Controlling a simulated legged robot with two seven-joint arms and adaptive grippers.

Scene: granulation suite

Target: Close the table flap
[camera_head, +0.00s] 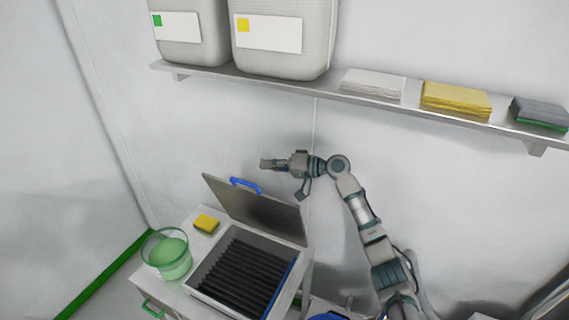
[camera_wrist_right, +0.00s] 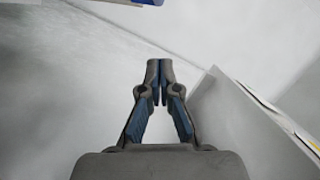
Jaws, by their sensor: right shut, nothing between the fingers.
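The table flap (camera_head: 258,211) stands raised and tilted at the back of the table's open compartment (camera_head: 242,272), whose inside shows dark ribs. A blue handle (camera_head: 246,186) sits on the flap's upper edge. My right gripper (camera_head: 264,164) is shut and empty, above and a little behind the flap's upper edge, apart from it and pointing left. The right wrist view shows its fingertips (camera_wrist_right: 159,68) together, with a pale panel edge to the right. My left gripper is in neither view.
A green container (camera_head: 167,254) and a yellow sponge (camera_head: 206,223) stand on the table's left part. Above, a wall shelf (camera_head: 270,83) bears two large canisters (camera_head: 282,55) and folded white, yellow (camera_head: 456,99) and grey stacks. The wall is close behind the flap.

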